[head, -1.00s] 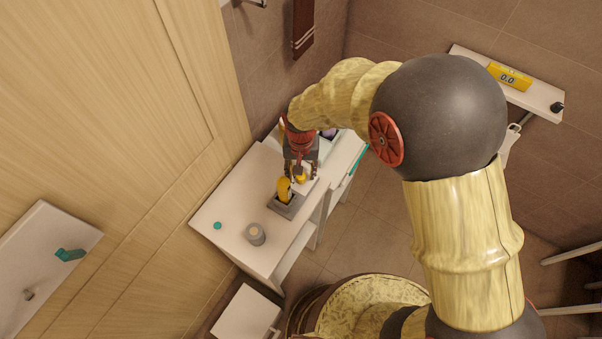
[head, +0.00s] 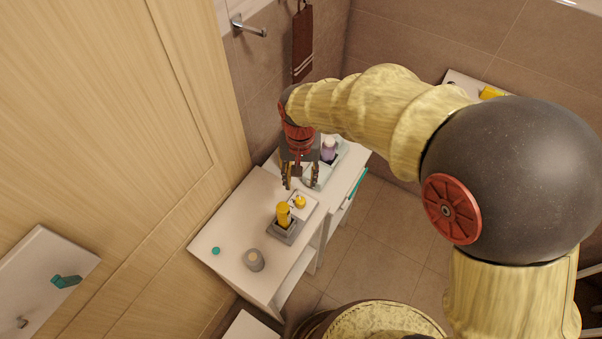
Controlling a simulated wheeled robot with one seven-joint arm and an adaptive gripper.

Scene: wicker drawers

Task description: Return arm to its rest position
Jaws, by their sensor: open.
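My gripper (head: 301,182) is open and empty. Its fingers point down above the white cabinet top (head: 225,222), near the tray and the yellow items. My yellow arm with its dark grey joint reaches in from the right and hides part of the room. A yellow bottle (head: 283,213) stands in a grey square holder (head: 287,236) just below and in front of my gripper. A small yellow duck-like object (head: 299,201) sits on a white dish behind it.
A pale tray (head: 325,176) holding a purple bottle (head: 329,149) stands behind my gripper. A grey round jar (head: 253,260) and a teal cap (head: 216,251) are on the cabinet's front part. A wall hook (head: 249,28) and brown towel (head: 302,45) hang behind. A wicker basket (head: 330,322) stands below.

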